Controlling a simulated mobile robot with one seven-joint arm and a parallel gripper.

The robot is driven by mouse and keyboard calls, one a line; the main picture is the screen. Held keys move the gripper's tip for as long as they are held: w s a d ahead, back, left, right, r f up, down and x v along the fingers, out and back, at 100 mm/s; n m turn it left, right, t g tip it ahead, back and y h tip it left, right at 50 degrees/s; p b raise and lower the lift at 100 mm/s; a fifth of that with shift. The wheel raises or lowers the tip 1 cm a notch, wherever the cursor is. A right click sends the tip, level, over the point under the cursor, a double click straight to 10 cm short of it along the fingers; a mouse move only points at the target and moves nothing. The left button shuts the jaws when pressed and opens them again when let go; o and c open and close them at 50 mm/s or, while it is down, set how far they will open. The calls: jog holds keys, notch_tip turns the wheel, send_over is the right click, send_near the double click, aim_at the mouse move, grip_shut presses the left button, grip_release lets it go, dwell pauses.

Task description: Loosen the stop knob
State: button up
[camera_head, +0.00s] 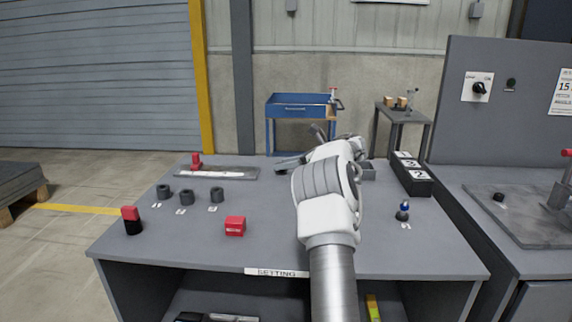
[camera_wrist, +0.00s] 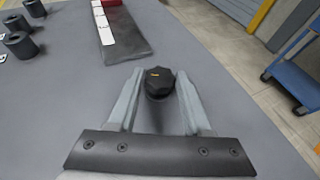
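The stop knob (camera_wrist: 160,83) is black and lobed, with a small yellow mark on top. In the wrist view it sits between the fingertips of my gripper (camera_wrist: 160,76). One finger is on each side, and the fingers are spread, with what look like narrow gaps to the knob. I cannot tell for certain whether either finger touches it. Nothing else is between the fingers. In the head view my arm reaches over the table and hides the knob; the gripper itself is mostly hidden too.
A grey plate with a white strip (camera_head: 210,173) lies left of my arm. Several black cylinders (camera_head: 187,197), a red block (camera_head: 235,226) and a red-black piece (camera_head: 132,221) are on the grey table. A blue-topped piece (camera_head: 403,211) and dark numbered bins (camera_head: 415,183) stand right.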

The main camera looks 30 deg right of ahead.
jog(key=o, duration=0.3)
jog(key=p+v, duration=0.3)
jog(key=v, duration=1.4)
jog(key=shift+s+d, duration=0.15)
jog(key=shift+s, duration=0.05)
